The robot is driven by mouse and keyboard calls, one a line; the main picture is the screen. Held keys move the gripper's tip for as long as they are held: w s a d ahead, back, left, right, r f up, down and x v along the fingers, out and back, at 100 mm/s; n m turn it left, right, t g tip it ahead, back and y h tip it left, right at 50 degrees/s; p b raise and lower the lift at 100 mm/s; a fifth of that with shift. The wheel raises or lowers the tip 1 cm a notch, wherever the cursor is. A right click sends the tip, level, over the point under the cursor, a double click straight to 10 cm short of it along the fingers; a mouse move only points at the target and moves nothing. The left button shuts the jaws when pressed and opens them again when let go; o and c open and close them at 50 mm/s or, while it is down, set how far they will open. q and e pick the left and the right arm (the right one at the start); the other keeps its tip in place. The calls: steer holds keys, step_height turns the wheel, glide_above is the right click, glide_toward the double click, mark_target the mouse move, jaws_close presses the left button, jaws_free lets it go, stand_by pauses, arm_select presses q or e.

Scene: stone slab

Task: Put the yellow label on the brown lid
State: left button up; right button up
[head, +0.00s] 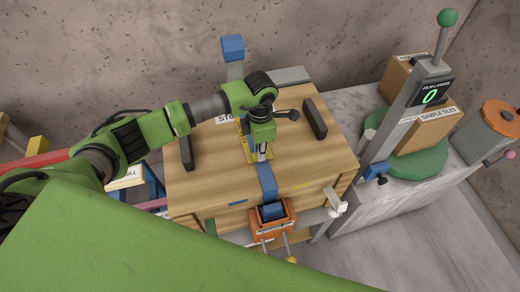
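The brown lid (215,165) is a wide wood-plank top on a wooden box in the middle of the head view. A yellow strip (245,148), which looks like the yellow label, shows beside and behind my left gripper, over the lid. The gripper hides part of it, and I cannot tell whether it touches the wood. My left gripper (263,153) points down over the middle of the lid, close to the strip. Its fingers are small and partly hidden, so their opening is unclear. My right gripper is out of view.
Two dark handles (314,118) stand on the lid's sides. At right, a green turntable (408,163) carries cardboard boxes (428,130) beside a grey post (405,105).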

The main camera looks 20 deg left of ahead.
arm_select(q)
steer(key=o, duration=0.3)
steer(key=shift+o, duration=0.2)
steer(key=shift+r, duration=0.1)
step_height(320, 180, up, 12)
steer(key=b, duration=0.3)
stand_by(0.4)
